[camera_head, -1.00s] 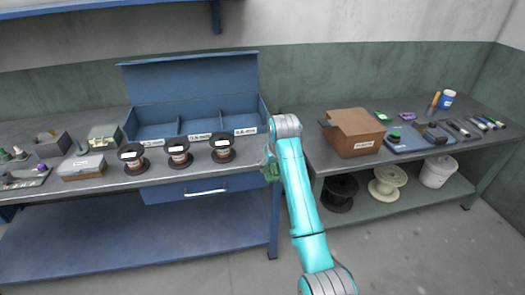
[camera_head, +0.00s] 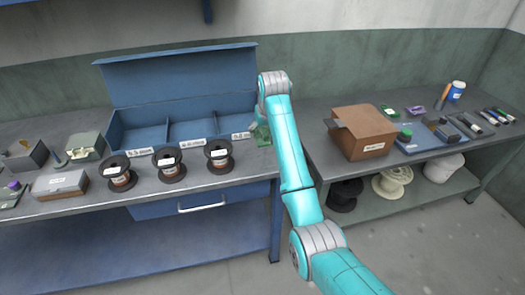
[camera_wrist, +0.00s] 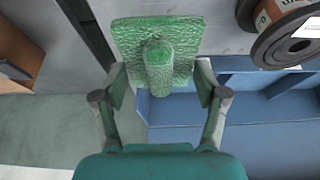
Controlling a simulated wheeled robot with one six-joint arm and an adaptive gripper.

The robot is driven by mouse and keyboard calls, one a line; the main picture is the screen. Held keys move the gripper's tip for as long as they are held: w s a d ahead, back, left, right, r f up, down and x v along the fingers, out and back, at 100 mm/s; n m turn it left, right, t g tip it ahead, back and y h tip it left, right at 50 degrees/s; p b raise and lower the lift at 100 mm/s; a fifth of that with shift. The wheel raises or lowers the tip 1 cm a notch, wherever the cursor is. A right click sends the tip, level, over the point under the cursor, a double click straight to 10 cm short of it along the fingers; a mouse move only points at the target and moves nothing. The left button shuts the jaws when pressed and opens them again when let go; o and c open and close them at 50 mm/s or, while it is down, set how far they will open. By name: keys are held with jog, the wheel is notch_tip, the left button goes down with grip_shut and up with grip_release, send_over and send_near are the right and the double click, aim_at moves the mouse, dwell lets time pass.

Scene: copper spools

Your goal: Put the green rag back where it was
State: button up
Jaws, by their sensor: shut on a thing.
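The green rag (camera_wrist: 125,42) is a flat textured square with a raised knob in its middle. In the head view the rag (camera_head: 262,134) shows partly behind my arm, at the right end of the left bench, beside the blue compartment box. My fingers are mostly hidden there. Whether the rag touches the bench top cannot be told.
The open blue box (camera_head: 180,128) stands left of the rag. Several copper spools (camera_head: 219,157) stand in front of it. A cardboard box (camera_head: 362,134) sits on the right bench (camera_head: 333,178). There is a gap between the benches.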

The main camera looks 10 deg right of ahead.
aim_at(268, 144)
notch_tip(268, 144, down, 9)
jog(key=shift+f, duration=0.1)
dwell(0.4)
jog(key=o, duration=1.1)
jog(key=v, duration=1.2)
